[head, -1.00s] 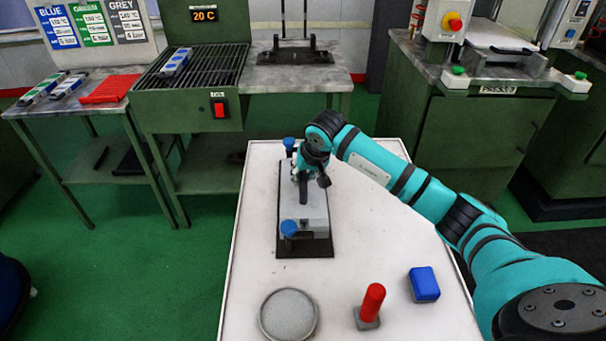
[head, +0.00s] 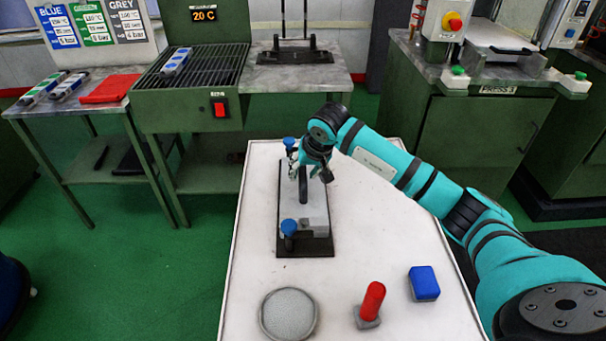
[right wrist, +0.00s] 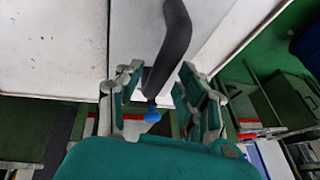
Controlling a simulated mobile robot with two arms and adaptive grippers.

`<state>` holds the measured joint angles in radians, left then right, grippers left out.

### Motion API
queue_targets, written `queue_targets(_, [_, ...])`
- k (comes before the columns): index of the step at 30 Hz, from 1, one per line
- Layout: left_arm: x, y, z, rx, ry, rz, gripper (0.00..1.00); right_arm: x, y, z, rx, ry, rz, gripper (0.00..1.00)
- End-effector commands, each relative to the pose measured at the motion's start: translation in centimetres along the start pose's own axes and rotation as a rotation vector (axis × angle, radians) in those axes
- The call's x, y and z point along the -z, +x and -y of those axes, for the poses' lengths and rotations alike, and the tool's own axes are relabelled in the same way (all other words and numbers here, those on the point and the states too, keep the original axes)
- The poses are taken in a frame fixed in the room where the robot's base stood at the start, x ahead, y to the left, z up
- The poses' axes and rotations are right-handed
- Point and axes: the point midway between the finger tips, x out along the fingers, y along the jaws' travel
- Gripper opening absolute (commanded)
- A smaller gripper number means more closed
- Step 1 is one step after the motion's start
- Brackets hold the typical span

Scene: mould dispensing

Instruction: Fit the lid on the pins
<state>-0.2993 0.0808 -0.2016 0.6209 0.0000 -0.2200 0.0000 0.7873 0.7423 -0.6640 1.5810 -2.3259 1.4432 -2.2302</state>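The grey lid (head: 315,212), with a black bar handle (head: 303,186), lies along the black base plate (head: 305,249) on the white table. A blue-topped pin (head: 289,228) stands at its near end and another (head: 289,142) at its far end. Whether the lid is fully seated on them is hard to tell. My right gripper (head: 299,172) is over the far part of the lid. In the right wrist view its fingers (right wrist: 160,88) are apart, with the handle (right wrist: 170,45) between them and visible gaps. My left gripper is not in view.
On the white table (head: 250,270) are a round grey dish (head: 288,314), a red-handled tool (head: 372,302) and a blue block (head: 424,283). The grill (head: 195,72) and the press (head: 495,95) stand behind. The table's left strip is clear.

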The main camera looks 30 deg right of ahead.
Motion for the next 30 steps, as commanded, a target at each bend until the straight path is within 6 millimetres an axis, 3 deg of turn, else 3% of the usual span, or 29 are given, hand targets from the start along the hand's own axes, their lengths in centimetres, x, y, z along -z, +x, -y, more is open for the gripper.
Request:
queue_targets(6, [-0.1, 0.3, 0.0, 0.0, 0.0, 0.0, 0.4, 0.1, -4.9, -0.1, -0.001, -0.002, -0.005, 0.38])
queue_targets(13, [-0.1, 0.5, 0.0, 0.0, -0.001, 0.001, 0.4, 0.0, -8.8, 0.0, 0.0, -0.001, -0.003, 0.38])
queue_targets(18, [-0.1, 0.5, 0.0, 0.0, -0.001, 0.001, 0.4, -0.1, -10.0, 0.0, -0.001, -0.001, 0.0, 0.38])
queue_targets(30, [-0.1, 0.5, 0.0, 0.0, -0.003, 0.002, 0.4, -0.1, -10.1, 0.0, -0.001, 0.0, 0.0, 0.38])
